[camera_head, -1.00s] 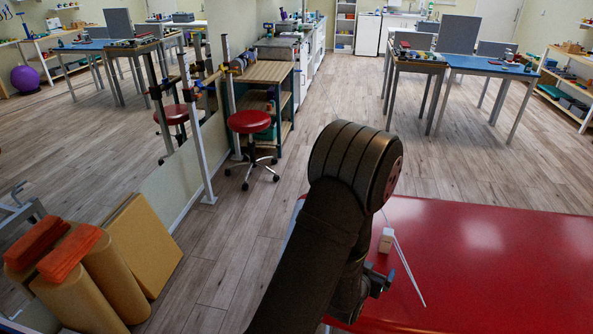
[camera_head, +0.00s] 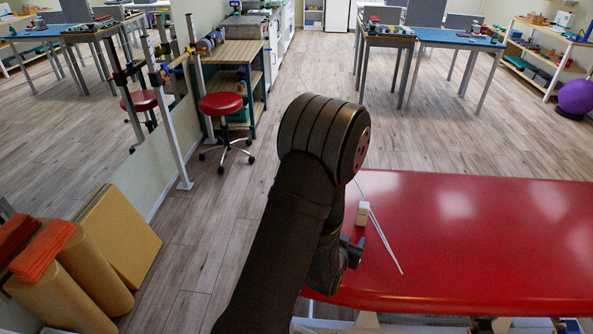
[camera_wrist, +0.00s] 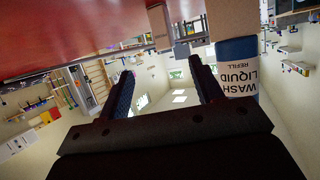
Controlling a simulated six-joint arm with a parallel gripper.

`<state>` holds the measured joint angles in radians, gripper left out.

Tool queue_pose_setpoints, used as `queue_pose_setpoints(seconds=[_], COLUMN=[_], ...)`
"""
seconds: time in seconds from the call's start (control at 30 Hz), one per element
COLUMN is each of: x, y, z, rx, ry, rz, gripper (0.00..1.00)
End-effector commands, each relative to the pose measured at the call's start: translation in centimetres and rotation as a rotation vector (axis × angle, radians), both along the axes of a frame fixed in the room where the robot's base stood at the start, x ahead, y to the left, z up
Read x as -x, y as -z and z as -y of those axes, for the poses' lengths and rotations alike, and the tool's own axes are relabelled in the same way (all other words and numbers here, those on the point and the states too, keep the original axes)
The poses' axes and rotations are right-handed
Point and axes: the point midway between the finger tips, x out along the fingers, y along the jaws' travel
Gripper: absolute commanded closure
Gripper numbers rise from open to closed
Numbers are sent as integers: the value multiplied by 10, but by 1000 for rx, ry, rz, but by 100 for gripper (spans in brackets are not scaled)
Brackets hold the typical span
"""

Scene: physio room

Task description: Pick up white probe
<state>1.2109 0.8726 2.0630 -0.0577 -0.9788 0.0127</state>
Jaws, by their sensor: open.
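A thin white rod (camera_head: 387,243), which looks like the white probe, lies slantwise on the red table top (camera_head: 480,230) in the head view. Its far end passes close beside a small pale block (camera_head: 362,213); whether they touch I cannot tell. My gripper (camera_head: 354,252) is at the table's left edge, just nearer than the block and left of the rod, partly hidden by my arm. In the wrist view my gripper (camera_wrist: 163,78) has its two dark fingers apart with nothing between them. I cannot make out the rod there.
A red stool (camera_head: 221,104) and foam rolls (camera_head: 85,270) stand left. The table's right part is clear.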

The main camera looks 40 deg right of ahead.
Motion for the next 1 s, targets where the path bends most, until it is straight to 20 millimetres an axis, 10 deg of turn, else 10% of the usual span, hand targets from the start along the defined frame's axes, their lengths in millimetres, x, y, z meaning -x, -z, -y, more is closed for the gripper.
queue_pose_setpoints(seconds=[0.67,1.0], x=[11,-22], y=[-15,8], z=[53,94], rx=[-4,-6], ry=[-243,-254], rz=[-1,-4], gripper=[40,40])
